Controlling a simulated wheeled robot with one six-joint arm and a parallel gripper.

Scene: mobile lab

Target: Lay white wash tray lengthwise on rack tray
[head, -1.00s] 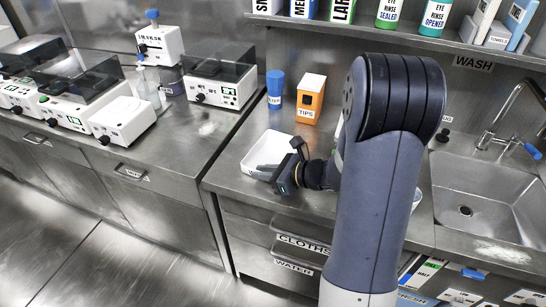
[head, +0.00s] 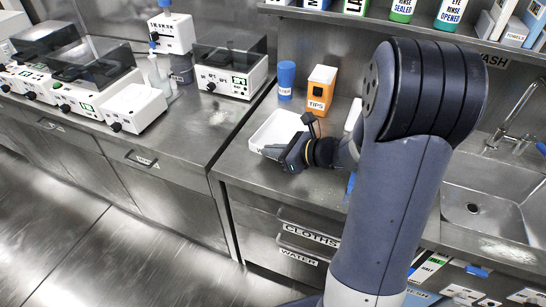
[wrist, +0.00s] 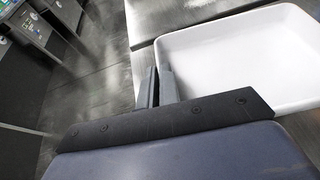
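The white wash tray (head: 262,138) is at the left end of the steel counter beside the sink, in front of the blue cup and orange box. My gripper (head: 277,152) is at its near side in the head view. In the wrist view the tray (wrist: 240,60) fills the upper right, empty, with its left wall by my fingers. My gripper (wrist: 160,87) has its two fingers close together on that wall, one on each side. The tray's near right part is hidden by my wrist. I cannot pick out a rack tray with certainty.
A blue cup (head: 286,80) and orange TIPS box (head: 319,92) stand behind the tray. The sink (head: 490,205) is to the right, partly behind my arm. The left bench carries several white instruments (head: 230,75); its front strip is clear. A shelf (head: 400,30) runs above.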

